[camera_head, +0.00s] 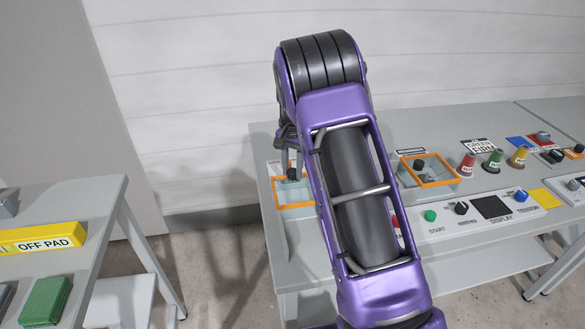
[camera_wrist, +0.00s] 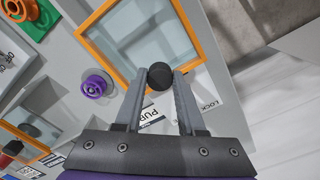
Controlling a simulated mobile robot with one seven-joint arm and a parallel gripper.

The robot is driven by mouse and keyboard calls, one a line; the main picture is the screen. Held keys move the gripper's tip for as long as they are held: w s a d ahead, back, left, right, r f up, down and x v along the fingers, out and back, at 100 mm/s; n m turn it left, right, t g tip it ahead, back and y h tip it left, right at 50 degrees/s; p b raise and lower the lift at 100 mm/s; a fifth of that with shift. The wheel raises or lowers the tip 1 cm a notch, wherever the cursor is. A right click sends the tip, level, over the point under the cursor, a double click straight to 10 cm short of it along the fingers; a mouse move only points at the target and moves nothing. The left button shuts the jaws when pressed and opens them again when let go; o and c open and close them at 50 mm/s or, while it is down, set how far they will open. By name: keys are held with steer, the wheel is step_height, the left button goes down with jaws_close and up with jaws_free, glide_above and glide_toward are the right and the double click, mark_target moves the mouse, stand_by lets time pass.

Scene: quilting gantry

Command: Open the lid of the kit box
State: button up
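An orange-framed box with a clear lid (camera_wrist: 140,30) fills the upper middle of the wrist view. A round black knob (camera_wrist: 159,76) is at its lower edge. My gripper (camera_wrist: 160,78) has one finger on each side of this knob, with no clear gap showing, and seems shut on it. The lid appears down on its frame. In the head view the orange frame (camera_head: 293,206) is at the left end of the grey table, partly hidden by my purple arm, and only a small part of my gripper (camera_head: 291,172) shows. No label reading "kit box" is legible.
A second orange-framed box (camera_head: 428,183) stands to the right on the table. A purple knob (camera_wrist: 96,85) is near the frame. A second table (camera_head: 95,215) is at left.

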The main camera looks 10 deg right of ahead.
jaws_close()
stand_by(1.0)
